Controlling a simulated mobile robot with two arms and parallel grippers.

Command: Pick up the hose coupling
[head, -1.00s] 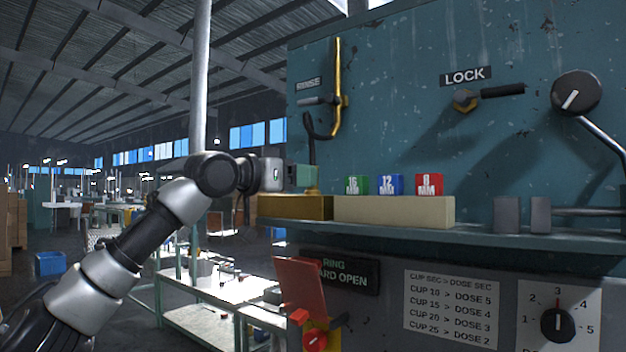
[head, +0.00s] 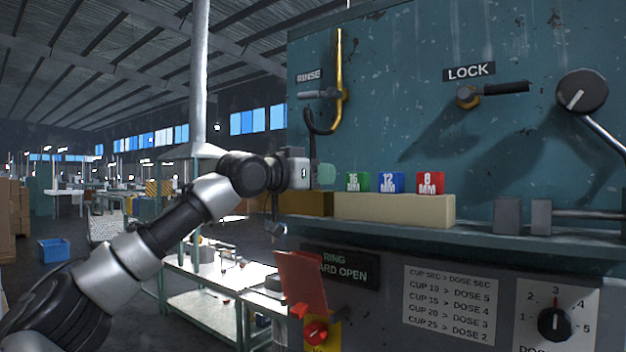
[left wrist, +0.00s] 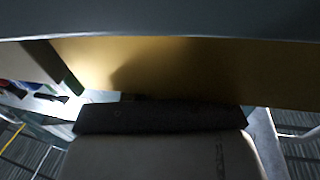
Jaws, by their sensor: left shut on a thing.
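My left gripper (head: 312,175) reaches in from the left, just above the left end of the shelf blocks. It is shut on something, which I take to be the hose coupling. A pale green piece (head: 326,175) shows at its tip; I cannot tell whether this is the coupling or part of the gripper. The left wrist view shows a dark bar (left wrist: 160,116) and a wide ochre surface (left wrist: 190,70) close ahead, but no clear coupling. My right gripper is not in view.
The ochre block (head: 305,203) and beige block (head: 395,208) sit on the shelf (head: 440,234), with green, blue and red marked cubes (head: 388,183). A brass pipe (head: 340,75) with a dark hooked end hangs above. A red flap (head: 302,282) juts out below.

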